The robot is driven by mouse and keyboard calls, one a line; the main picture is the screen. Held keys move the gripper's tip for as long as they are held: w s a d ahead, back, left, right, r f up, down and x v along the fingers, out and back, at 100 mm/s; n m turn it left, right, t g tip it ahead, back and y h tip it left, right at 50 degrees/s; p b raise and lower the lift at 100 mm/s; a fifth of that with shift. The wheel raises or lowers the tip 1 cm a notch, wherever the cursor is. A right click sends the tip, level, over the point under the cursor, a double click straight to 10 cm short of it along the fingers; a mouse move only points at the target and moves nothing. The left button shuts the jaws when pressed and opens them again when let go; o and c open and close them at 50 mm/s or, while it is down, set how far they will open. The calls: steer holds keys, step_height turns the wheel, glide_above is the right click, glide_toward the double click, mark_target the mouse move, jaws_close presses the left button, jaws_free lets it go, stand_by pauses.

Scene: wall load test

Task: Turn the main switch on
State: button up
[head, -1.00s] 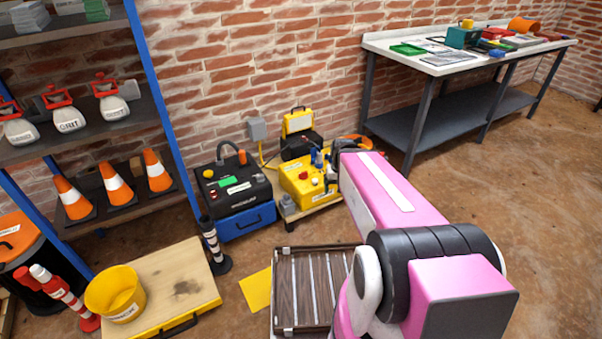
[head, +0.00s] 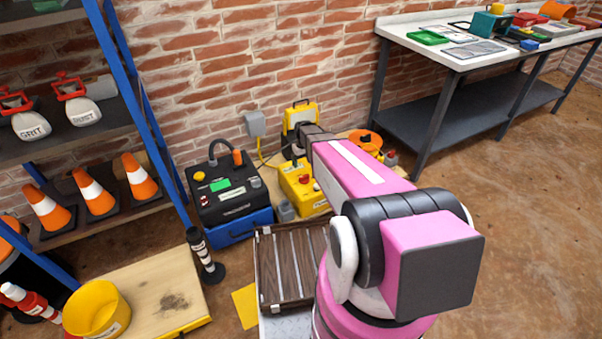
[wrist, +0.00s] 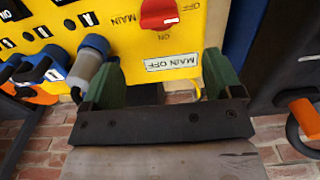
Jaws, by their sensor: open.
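The yellow box (head: 300,200) stands low by the brick wall in the head view, partly covered by my arm. In the wrist view its yellow face (wrist: 215,25) fills the top, upside down. The red rotary main switch (wrist: 158,12) is at the top edge, partly cut off, with MAIN, OFF and ON printed around it. A white mark shows on its right side. A white label (wrist: 172,61) reads MAIN OFF. My gripper (wrist: 163,62) is open, its two green fingers apart below the switch and empty between.
A grey-blue plug (wrist: 88,62) sits in the face close to the left finger. A black-and-blue unit (head: 230,200) with an orange-ended cable stands left of the yellow box. A striped post (head: 203,255) and a slatted dark case (head: 285,265) are nearer. Open floor lies right.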

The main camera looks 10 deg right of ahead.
mark_target(304, 178)
step_height(304, 178, down, 10)
steer(key=shift+r, duration=0.2)
steer(key=shift+c, duration=0.3)
steer(key=c, duration=0.9)
